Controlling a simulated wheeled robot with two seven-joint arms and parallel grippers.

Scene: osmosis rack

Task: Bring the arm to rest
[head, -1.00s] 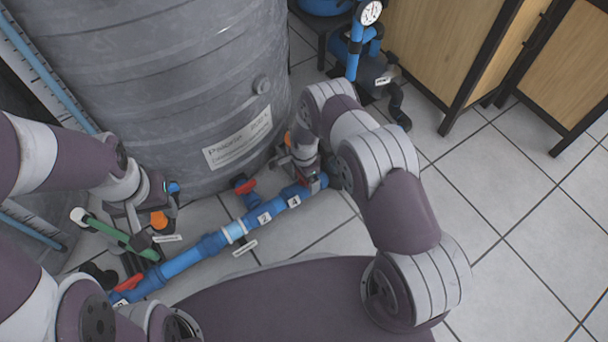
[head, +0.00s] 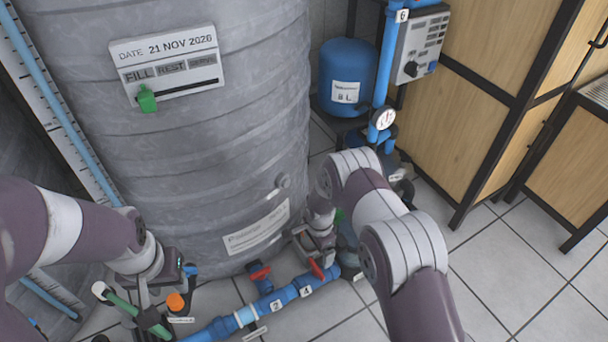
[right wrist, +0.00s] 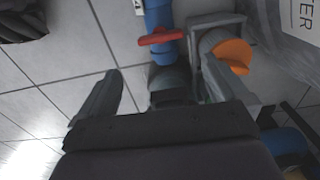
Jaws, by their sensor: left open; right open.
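My right arm reaches in from the right in the head view. Its gripper (head: 316,244) hangs low in front of the grey tank (head: 200,120), above the right end of the blue pipe (head: 285,296). In the right wrist view its jaws (right wrist: 158,75) are apart; a blue pipe with a red handle (right wrist: 160,39) shows beyond and between them. An orange knob (right wrist: 232,55) is by the right finger. I cannot tell whether they touch. My left arm comes in from the left, and its gripper (head: 150,300) is low beside another orange knob (head: 175,302) and a green tube (head: 124,304).
A blue pressure vessel (head: 347,75), a gauge (head: 384,118) and a control box (head: 418,48) stand behind my right arm. Wooden cabinets (head: 500,100) with black frames are at the right. The tiled floor (head: 510,270) at the lower right is clear.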

